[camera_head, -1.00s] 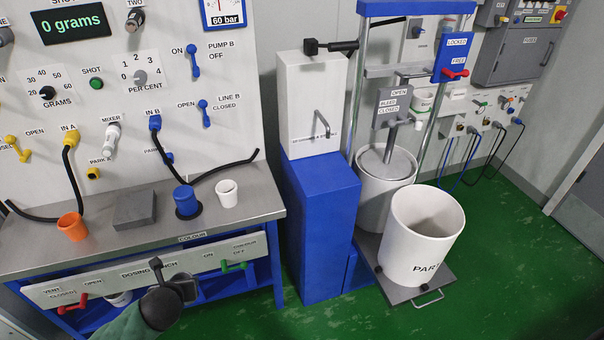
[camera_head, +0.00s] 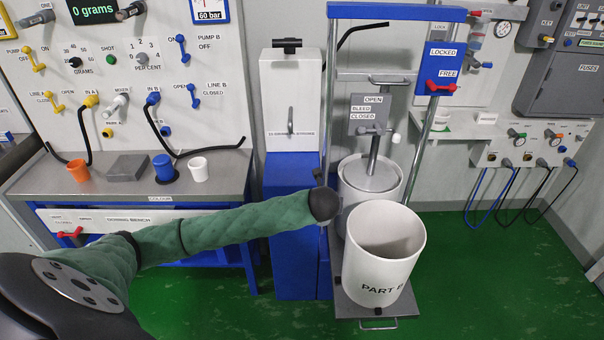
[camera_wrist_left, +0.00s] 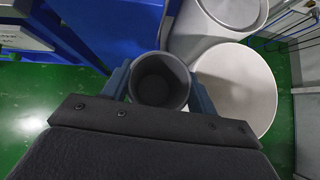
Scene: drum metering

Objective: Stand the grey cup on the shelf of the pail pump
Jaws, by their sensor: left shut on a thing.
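My left gripper (camera_wrist_left: 160,88) is shut on the grey cup (camera_wrist_left: 160,94), with a blue finger on each side of it. The left wrist view looks into the cup's dark open mouth. In the head view my left arm reaches right, ending in front of the pail pump (camera_head: 372,130); the cup and fingers are hidden there. The pump has a blue top bar, steel posts and a round plate over a white pail. I cannot tell which part is its shelf. My right gripper is out of view.
The PART B pail (camera_head: 383,262) stands on a low grey platform (camera_head: 375,309), close to my left wrist. A blue pedestal (camera_head: 290,225) carries a white box (camera_head: 290,105). The bench on the left holds an orange cup (camera_head: 78,171) and a white cup (camera_head: 197,168). Green floor is clear at right.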

